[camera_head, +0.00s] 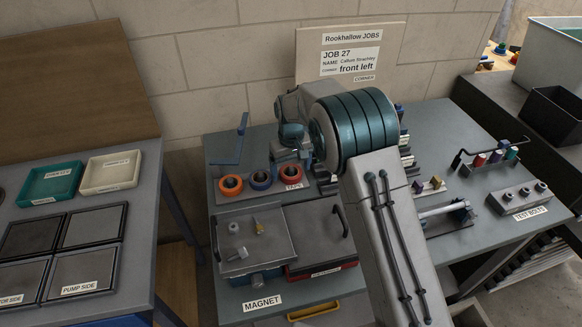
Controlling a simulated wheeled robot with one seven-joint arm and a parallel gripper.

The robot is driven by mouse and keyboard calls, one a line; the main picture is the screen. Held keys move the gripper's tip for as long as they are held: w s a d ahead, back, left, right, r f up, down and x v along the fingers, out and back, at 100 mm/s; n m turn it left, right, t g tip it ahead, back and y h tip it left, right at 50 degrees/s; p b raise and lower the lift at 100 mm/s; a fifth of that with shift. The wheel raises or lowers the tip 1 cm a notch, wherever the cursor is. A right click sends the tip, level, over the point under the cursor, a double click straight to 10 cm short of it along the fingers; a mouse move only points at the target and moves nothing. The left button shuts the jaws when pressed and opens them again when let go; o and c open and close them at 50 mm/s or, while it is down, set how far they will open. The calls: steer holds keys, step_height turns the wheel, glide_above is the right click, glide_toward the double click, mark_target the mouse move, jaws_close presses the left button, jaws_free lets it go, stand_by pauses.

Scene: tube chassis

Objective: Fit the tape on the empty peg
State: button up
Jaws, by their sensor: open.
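Three tape rolls sit in a row on a rack labelled TAPE (293,187): an orange roll (222,185) at left, a blue one (253,180) in the middle and a red-orange one (283,174) at right. I cannot make out an empty peg; my arm covers the area right of the rack. My gripper (290,158) points down just behind and above the right-hand roll, small and partly hidden by my wrist. Its jaws are open, and I see no tape held in them. I cannot tell whether it touches the roll.
A grey tray with small metal parts (262,238) stands in front of the rack, above the MAGNET label (262,304). A blue bracket (238,140) rises behind the rolls. A test-bolt block (517,197) lies at right. A job board (350,55) stands at the back.

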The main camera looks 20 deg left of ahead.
steer(key=shift+r, duration=0.1)
step_height(320, 180, up, 14)
steer(key=b, duration=0.2)
steer(key=shift+f, duration=0.2)
stand_by(0.4)
